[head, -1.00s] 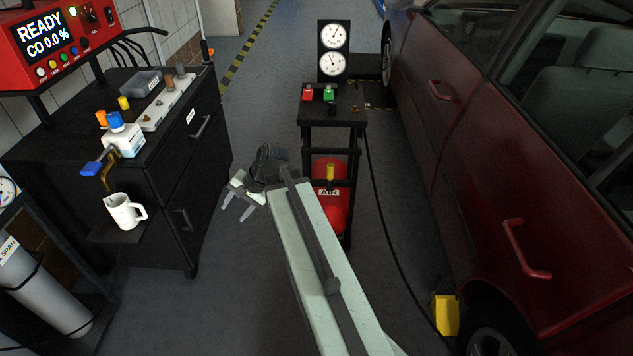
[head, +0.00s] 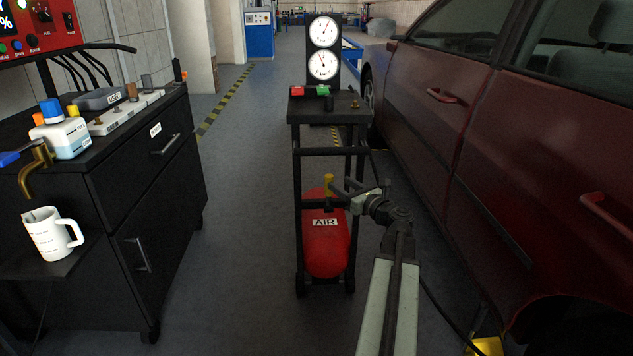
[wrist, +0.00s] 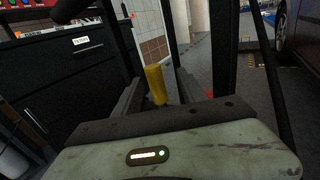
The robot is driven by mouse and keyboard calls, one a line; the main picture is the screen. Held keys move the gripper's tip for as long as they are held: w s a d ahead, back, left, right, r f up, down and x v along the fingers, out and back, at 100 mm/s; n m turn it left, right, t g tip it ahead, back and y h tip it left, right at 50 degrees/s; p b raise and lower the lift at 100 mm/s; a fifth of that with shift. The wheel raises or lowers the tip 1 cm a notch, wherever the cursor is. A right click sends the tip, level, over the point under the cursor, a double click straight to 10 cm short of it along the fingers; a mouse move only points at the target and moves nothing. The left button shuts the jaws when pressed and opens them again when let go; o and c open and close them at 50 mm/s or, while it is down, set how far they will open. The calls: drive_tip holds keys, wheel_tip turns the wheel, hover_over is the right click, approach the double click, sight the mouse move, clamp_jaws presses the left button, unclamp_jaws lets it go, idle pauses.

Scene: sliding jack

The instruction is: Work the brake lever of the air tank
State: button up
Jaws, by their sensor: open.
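The red air tank (head: 325,245), labelled AIR, sits low in a black wheeled cart. Its brake lever has a yellow handle (head: 328,183) that stands roughly upright above the tank. My gripper (head: 340,190) reaches in from the right at the handle's height. In the wrist view the yellow handle (wrist: 155,85) stands between the two dark, spread fingers of my gripper (wrist: 160,78). I see gaps on both sides of it, so the jaws are open around or just short of it. The lever's lower end is hidden behind my gripper's body in the wrist view.
The black cart (head: 310,122) carries two gauges (head: 323,47) and red and green buttons. A red car (head: 470,150) stands close on the right. A black cabinet (head: 130,180) with a white jug (head: 50,235) stands on the left. The floor between cabinet and cart is clear.

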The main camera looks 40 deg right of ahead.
drive_tip(key=w, duration=0.8)
drive_tip(key=shift+w, duration=0.35)
clamp_jaws()
drive_tip(key=shift+s, duration=0.1)
idle(0.7)
